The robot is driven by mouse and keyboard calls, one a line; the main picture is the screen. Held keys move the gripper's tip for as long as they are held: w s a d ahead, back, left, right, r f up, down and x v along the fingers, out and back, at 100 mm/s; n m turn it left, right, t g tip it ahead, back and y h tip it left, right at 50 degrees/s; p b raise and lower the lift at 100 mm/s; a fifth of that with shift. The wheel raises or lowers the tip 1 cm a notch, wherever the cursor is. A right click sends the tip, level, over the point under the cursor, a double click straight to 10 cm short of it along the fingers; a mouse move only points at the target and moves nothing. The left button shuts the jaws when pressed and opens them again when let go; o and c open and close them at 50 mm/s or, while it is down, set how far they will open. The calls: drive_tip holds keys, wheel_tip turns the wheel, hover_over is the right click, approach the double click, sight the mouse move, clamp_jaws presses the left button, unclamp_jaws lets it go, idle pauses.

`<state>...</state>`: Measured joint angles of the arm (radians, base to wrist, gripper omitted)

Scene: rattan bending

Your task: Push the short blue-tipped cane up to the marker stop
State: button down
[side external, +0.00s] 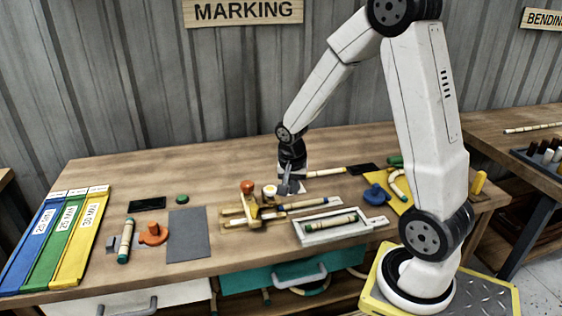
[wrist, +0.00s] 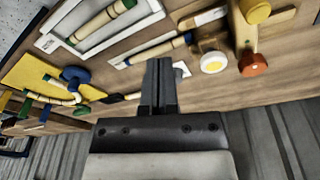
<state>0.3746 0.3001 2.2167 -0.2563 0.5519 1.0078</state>
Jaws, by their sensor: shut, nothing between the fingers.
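The short blue-tipped cane (side external: 306,204) lies across the bench in front of my gripper, its left end pointing at the yellow marker jig (side external: 241,213). In the wrist view the cane (wrist: 155,51) shows dark blue ends. The jig has an orange knob (side external: 247,186) and a round white-and-yellow knob (side external: 269,191); both also show at the right of the wrist view. My gripper (side external: 289,187) is shut and empty, low over the bench behind the cane. In the wrist view its fingertips (wrist: 159,62) overlap the line of sight near the cane; contact is unclear.
A white tray (side external: 304,239) holding a green-tipped cane stands in front. A yellow mat (side external: 398,204) with a blue clamp (side external: 374,192) is at the right. A grey mat (side external: 187,236), an orange holder (side external: 153,234) and coloured length boards (side external: 52,243) lie left.

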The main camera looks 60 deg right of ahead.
drive_tip(key=s+d+f+m+g, duration=0.1)
drive_tip(key=d+f+m, duration=0.1)
drive_tip(key=d+m, duration=0.6)
drive_tip(key=m+g, duration=0.2)
drive_tip(key=m, duration=0.4)
hover_over(332, 201)
drive_tip(key=shift+a+f+h, duration=0.2)
drive_tip(key=shift+f+h, duration=0.2)
drive_tip(key=shift+f, duration=0.15)
drive_tip(key=shift+f, duration=0.1)
drive_tip(key=x, duration=0.9)
drive_tip(key=shift+s+d+f, duration=0.1)
drive_tip(key=shift+f, duration=0.15)
drive_tip(key=shift+w+f, duration=0.15)
drive_tip(key=shift+w, duration=0.1)
drive_tip(key=shift+w+a, duration=1.2)
drive_tip(key=shift+a, duration=0.2)
drive_tip(key=shift+w+a, duration=1.25)
drive_tip(key=shift+a, duration=0.05)
